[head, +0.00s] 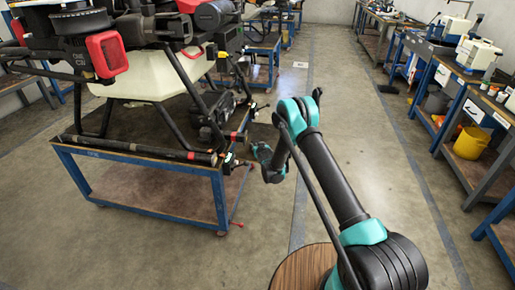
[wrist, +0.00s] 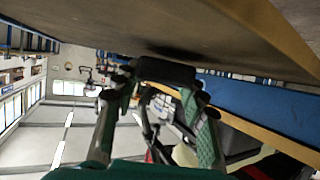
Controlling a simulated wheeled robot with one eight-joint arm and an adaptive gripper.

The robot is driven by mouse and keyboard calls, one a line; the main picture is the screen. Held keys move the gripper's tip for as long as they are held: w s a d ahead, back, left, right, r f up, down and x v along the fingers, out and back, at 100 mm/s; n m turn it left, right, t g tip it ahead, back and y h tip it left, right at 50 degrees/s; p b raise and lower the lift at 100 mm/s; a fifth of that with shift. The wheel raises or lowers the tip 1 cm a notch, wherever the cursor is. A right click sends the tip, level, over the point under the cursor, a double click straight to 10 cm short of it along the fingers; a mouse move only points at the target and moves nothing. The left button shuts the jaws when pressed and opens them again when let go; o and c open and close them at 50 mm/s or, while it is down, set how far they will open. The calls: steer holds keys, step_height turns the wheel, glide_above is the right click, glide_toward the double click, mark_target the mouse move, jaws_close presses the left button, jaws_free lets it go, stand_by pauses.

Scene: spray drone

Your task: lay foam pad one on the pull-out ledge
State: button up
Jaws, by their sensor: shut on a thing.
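My gripper (wrist: 164,88) is shut on a dark, block-shaped pad, which I take to be foam pad one (wrist: 165,71), between its two fingertips in the wrist view. The wrist view is upside down. A broad brown board (wrist: 215,32) with a lighter edge fills the top of that view, very close to the pad; a dark shadow lies on it beside the pad. I cannot tell whether they touch, or whether this board is the pull-out ledge. In the head view my arm reaches to the right end of the blue drone table (head: 150,172); the pad is not clear there.
The large spray drone (head: 150,80) stands on the blue table, its black landing legs near the table's right edge. Workbenches with a yellow bucket (head: 470,143) line the right side. The floor aisle (head: 350,110) between is clear.

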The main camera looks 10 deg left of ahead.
steer(key=shift+f, duration=0.4)
steer(key=shift+f, duration=0.15)
steer(key=o, duration=0.7)
steer(key=shift+c, duration=0.2)
steer(key=shift+r, duration=0.2)
